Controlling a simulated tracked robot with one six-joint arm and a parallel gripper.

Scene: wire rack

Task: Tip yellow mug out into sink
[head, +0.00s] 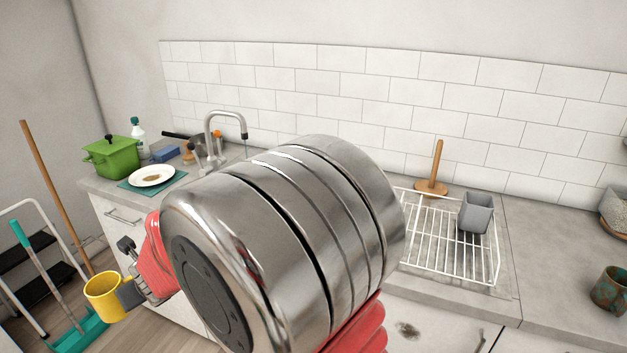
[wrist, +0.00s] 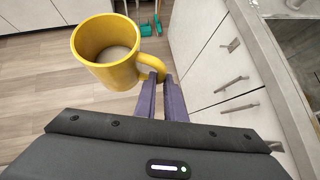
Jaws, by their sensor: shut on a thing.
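The yellow mug (head: 102,293) is at the lower left of the head view, beside the counter front and above the floor. The wrist view shows the mug (wrist: 108,55) roughly upright, with a pale grey-beige content inside. My gripper (wrist: 163,82) is shut on its handle; in the head view the gripper (head: 131,292) shows right of the mug. The steel tap (head: 225,122) curves over the counter near the back wall. The sink basin is hidden behind my arm in the head view.
A green pot (head: 110,157), a white plate (head: 152,175) and a spray bottle (head: 138,133) stand on the left counter. A white wire rack (head: 450,245) with a grey cup (head: 475,213) is at right. A broom, dustpan and step stool stand at far left.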

